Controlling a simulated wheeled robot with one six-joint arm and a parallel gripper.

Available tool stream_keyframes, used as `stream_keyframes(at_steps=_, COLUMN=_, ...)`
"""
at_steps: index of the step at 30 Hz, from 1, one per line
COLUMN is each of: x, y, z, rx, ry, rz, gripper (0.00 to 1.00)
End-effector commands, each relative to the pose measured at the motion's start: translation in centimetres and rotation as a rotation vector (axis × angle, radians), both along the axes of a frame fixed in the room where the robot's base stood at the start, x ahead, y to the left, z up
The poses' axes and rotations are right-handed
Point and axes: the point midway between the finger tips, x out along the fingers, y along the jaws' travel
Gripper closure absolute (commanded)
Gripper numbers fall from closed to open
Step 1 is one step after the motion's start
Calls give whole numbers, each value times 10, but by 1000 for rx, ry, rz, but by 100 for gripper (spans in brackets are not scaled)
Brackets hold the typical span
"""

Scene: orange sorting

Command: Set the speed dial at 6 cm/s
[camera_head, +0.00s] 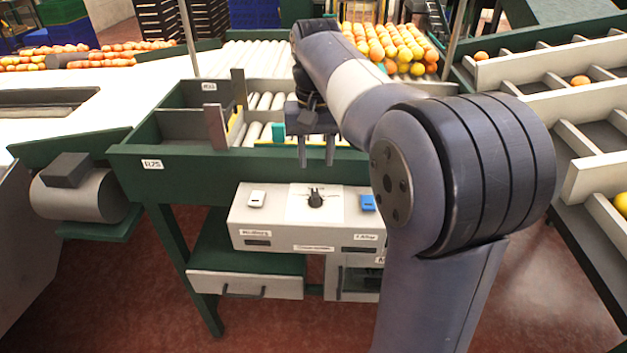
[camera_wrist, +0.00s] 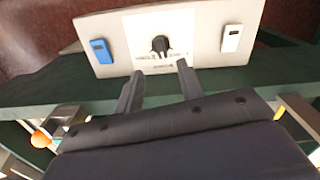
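The speed dial (camera_head: 316,198) is a black knob on a white scale plate, set in the top of a pale control box (camera_head: 283,228). It also shows in the wrist view (camera_wrist: 160,45), near the top middle, where its scale marks are too small to read. My gripper (camera_head: 317,160) is above and behind the box, fingers pointing down. In the wrist view the two fingers (camera_wrist: 160,80) are apart with nothing between them, and the dial lies beyond the tips. The gripper does not touch the dial.
A white switch (camera_head: 257,199) and a blue switch (camera_head: 367,203) flank the dial on the box. A green-framed bench with a divided tray (camera_head: 150,150) stands behind it. Oranges (camera_head: 392,45) lie on rollers at the back. A drawer (camera_head: 245,285) is below.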

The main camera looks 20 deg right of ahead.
Motion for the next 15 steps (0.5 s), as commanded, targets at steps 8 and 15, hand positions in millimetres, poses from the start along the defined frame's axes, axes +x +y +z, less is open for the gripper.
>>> stream_keyframes(at_steps=8, x=-1, y=0, z=-54, rx=0, ry=6, rz=1, gripper=64)
stream_keyframes(at_steps=15, x=-1, y=0, z=-87, rx=0, ry=2, rz=2, gripper=64)
